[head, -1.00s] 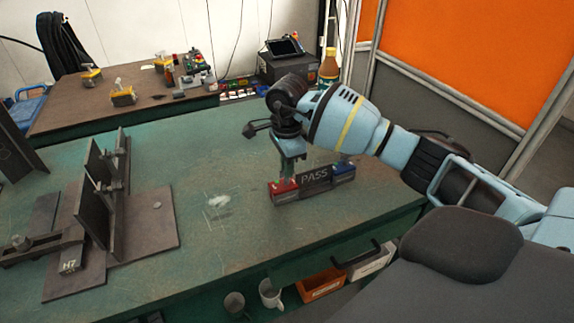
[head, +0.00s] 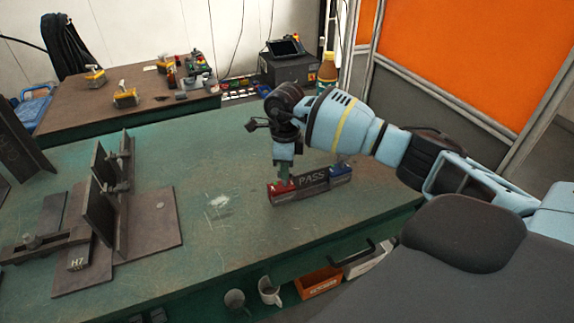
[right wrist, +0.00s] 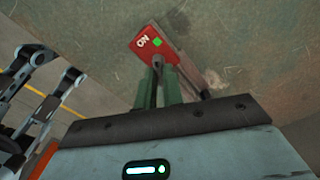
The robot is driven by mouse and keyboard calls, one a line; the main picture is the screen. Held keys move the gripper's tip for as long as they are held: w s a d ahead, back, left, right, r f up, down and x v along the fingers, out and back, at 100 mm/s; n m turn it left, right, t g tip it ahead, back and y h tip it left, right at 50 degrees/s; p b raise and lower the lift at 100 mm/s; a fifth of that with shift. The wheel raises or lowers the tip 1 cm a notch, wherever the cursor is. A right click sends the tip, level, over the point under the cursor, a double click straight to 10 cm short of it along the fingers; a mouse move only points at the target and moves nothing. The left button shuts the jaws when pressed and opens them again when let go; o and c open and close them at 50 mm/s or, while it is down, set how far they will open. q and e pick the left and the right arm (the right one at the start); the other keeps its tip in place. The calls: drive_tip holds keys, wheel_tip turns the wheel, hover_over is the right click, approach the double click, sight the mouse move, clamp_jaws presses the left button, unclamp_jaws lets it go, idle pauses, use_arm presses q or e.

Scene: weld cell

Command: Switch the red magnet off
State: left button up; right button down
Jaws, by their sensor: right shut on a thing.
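The red magnet (head: 281,187) sits at the left end of a dark steel bar (head: 313,181) chalked "PASS", on the green bench. In the right wrist view the red magnet's top (right wrist: 146,42) shows the word "ON" and a green square. My right gripper (head: 284,178) is over the red magnet, pointing down. In the right wrist view its two green fingers (right wrist: 158,72) are shut on the magnet's small grey knob (right wrist: 158,61). My left gripper is not in view.
A steel fixture with upright plates (head: 108,200) and a block marked "H7" (head: 78,258) stand at the bench's left. The bench middle is clear. Mugs (head: 268,291) and an orange bin (head: 319,282) are below the front edge.

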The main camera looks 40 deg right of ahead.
drive_tip(key=m, duration=0.2)
drive_tip(key=m+p, duration=0.1)
drive_tip(key=shift+r+m, duration=0.2)
drive_tip(key=shift+m, duration=0.2)
drive_tip(key=m+p, duration=0.2)
drive_tip(key=m, duration=0.3)
drive_tip(key=shift+p, duration=0.3)
drive_tip(key=shift+m+p, duration=0.35)
drive_tip(key=shift+m, duration=0.85)
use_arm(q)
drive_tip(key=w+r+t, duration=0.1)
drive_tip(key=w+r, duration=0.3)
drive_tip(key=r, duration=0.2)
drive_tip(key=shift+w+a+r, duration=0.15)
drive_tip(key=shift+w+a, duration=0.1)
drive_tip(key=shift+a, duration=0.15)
use_arm(e)
drive_tip(key=shift+f+m, duration=0.1)
drive_tip(key=shift+m, duration=0.5)
drive_tip(key=c, duration=1.6)
unclamp_jaws()
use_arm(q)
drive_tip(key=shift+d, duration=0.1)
use_arm(e)
drive_tip(key=shift+o, duration=0.4)
drive_tip(key=shift+f, duration=0.1)
